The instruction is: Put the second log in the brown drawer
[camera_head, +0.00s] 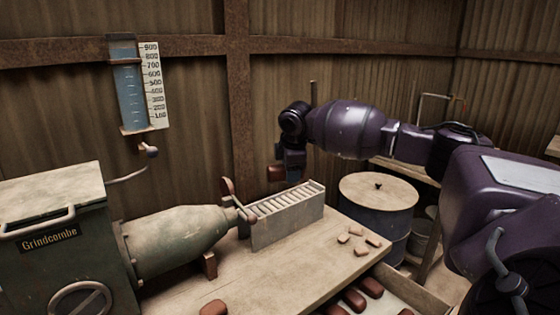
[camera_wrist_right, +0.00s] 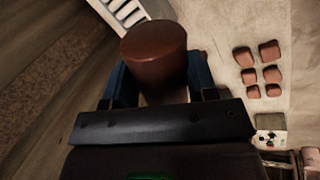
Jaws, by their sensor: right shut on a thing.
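My right gripper (camera_head: 291,168) reaches in from the right, over the far end of the table near the slotted rack. It is shut on a reddish-brown log (camera_head: 277,174), held in the air. In the right wrist view the log (camera_wrist_right: 155,62) shows its round end between the blue fingers of the gripper (camera_wrist_right: 165,75). An open pale drawer (camera_head: 415,292) at the bottom right of the head view holds several reddish-brown pieces (camera_head: 371,287); part of it is cut off. Another reddish-brown piece (camera_head: 213,307) lies on the table's near part. My left gripper is not in view.
The slotted rack (camera_head: 275,232) stands on the wooden table (camera_head: 290,275). Several small pale pieces (camera_head: 357,231) lie to its right. The green Grindcombe machine (camera_head: 60,240) with its nozzle (camera_head: 180,235) takes up the left. A drum (camera_head: 378,205) stands behind the table.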

